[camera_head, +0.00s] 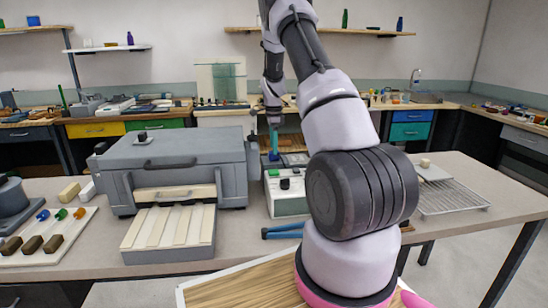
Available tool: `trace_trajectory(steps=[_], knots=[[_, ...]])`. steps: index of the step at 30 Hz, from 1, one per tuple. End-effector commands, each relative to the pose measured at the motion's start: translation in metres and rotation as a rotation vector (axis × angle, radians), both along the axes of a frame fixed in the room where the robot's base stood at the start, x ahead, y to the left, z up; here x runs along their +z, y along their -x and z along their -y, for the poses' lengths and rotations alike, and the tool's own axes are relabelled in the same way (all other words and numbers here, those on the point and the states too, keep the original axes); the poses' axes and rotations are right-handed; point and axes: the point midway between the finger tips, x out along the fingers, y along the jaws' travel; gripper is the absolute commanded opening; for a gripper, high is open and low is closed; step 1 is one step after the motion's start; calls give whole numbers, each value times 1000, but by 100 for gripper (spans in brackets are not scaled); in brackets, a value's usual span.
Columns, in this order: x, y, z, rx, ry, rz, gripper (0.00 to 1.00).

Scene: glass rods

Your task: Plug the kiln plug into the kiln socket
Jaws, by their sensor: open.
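My gripper (273,122) is small in the picture, pointing down above the bench behind the control box; its jaws are open. A small blue piece (273,155) shows just below it; I cannot tell whether this is the kiln plug, or whether the gripper touches it. The grey kiln (170,155) stands to the left on the bench, with a ribbed front shelf. I cannot make out the kiln socket; my arm hides part of the bench to the right.
A blue bent rod-like thing (283,230) lies in front of the control box. A wire rack (450,198) lies on the right. The bench front between kiln and board is clear.

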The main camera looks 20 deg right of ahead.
Motion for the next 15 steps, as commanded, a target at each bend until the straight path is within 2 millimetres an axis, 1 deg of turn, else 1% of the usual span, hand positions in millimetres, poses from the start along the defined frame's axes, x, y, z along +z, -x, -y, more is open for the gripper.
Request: trace_trajectory(steps=[1,3,6,9,15], knots=[[-9,0,2,-2,-1,-3,80],[-20,-2,3,-2,-1,-3,80],[-33,-2,3,-1,-1,-2,80],[-38,-2,3,-1,0,-1,80],[-37,-2,3,-1,0,0,80]])
